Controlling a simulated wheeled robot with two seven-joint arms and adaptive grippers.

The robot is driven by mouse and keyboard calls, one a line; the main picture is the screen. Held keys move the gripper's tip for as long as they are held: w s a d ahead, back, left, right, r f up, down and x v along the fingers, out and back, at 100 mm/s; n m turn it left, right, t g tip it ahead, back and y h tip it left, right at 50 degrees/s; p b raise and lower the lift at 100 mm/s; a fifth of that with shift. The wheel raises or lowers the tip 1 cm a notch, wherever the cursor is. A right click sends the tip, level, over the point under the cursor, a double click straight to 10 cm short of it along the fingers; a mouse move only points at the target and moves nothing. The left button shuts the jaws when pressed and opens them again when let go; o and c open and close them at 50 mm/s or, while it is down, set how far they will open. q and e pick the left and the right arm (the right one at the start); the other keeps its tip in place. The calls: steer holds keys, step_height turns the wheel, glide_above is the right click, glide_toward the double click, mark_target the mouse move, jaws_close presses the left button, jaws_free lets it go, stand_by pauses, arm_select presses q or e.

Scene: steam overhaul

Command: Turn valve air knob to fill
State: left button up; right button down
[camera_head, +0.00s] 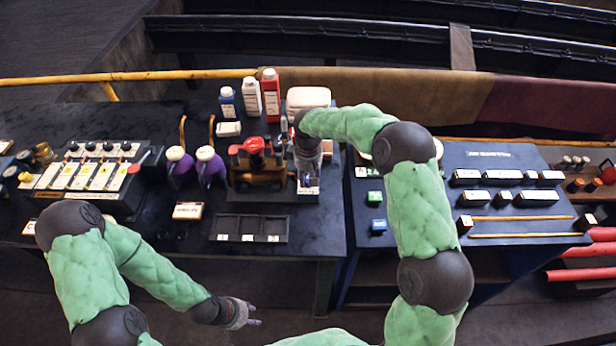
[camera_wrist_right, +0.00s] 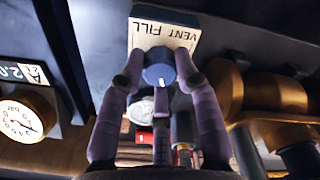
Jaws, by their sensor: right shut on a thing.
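The valve air knob (camera_wrist_right: 159,74) is a round blue-grey knob in the right wrist view, with a short white mark on its lower part. It sits against a cream plate (camera_wrist_right: 165,30) lettered FILL on the left and VENT on the right. My right gripper (camera_wrist_right: 159,88) has its purple fingers around the knob and is shut on it. In the head view my right gripper (camera_head: 306,150) is at the right end of the workbench, and the knob is hidden there. My left gripper (camera_head: 250,314) hangs in front of the bench, open and empty.
A red-topped valve assembly (camera_head: 256,155) stands just left of my right gripper. Bottles (camera_head: 271,95) stand behind it. In the wrist view a dial gauge (camera_wrist_right: 27,115) is at left and brass fittings (camera_wrist_right: 260,90) are close at right. A partitioned black tray (camera_head: 249,228) lies at the bench front.

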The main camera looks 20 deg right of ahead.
steer(key=m, duration=0.3)
steer(key=shift+m, duration=0.3)
steer(key=m, duration=0.4)
steer(key=shift+m, duration=0.3)
steer(key=m, duration=0.4)
steer(key=shift+f, duration=0.1)
steer(key=shift+m+b, duration=0.3)
steer(key=shift+m, duration=1.6)
steer(key=c, duration=0.9)
jaws_free()
steer(key=shift+r, duration=0.2)
step_height(320, 180, up, 12)
steer(key=shift+f, duration=0.15)
